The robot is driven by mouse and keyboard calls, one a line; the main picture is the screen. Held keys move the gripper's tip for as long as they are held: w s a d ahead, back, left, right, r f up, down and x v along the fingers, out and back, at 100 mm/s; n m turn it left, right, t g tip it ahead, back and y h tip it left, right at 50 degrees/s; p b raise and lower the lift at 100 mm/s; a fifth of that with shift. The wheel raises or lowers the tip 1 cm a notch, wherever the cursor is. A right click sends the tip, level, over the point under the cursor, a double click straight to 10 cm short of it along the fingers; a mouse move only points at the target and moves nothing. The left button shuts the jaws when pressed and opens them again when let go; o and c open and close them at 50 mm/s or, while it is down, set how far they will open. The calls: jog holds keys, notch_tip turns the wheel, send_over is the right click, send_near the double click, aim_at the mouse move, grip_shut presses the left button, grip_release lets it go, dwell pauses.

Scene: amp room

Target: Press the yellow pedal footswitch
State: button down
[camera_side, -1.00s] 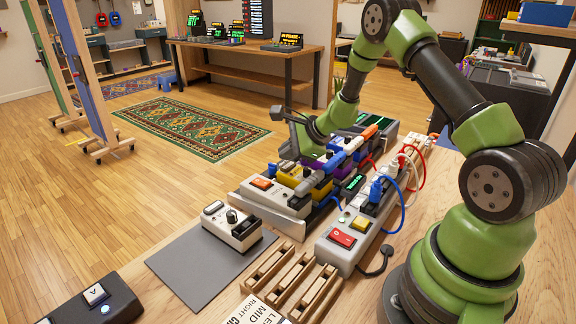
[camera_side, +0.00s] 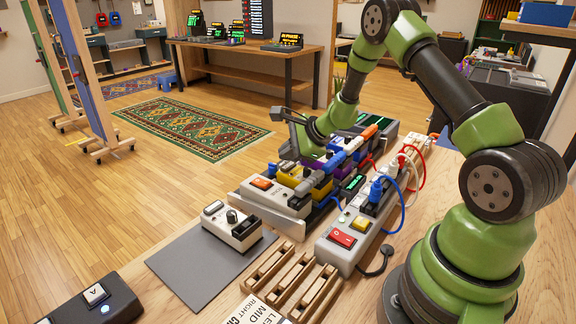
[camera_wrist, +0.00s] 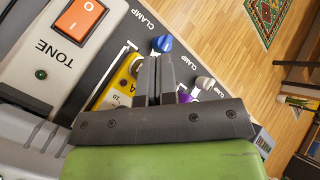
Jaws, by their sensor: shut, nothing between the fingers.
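The yellow pedal (camera_side: 319,187) sits in the row on the pedalboard, between a white pedal with an orange switch and a purple pedal. In the wrist view part of its yellow body (camera_wrist: 117,82) shows left of my fingers, and the rest is hidden behind them and the gripper body. My gripper (camera_wrist: 156,62) is shut and empty, low over the row beside the yellow pedal. In the side view its fingertips are hard to make out, so I cannot tell whether they touch it. The yellow pedal's footswitch is not clearly visible.
The white TONE pedal (camera_wrist: 60,45) is close on the left. Blue (camera_wrist: 162,43) and grey (camera_wrist: 204,82) clamp knobs stand near my fingers. A power strip (camera_side: 345,245) with cables runs alongside the board. A separate cream pedal (camera_side: 232,226) sits on a grey mat (camera_side: 190,275).

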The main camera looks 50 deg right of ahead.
aim_at(288, 167)
jog(key=shift+f, duration=0.35)
jog(key=shift+f, duration=0.45)
dwell(0.5)
dwell(0.4)
jog(key=shift+r, duration=0.9)
jog(key=shift+r, duration=2.5)
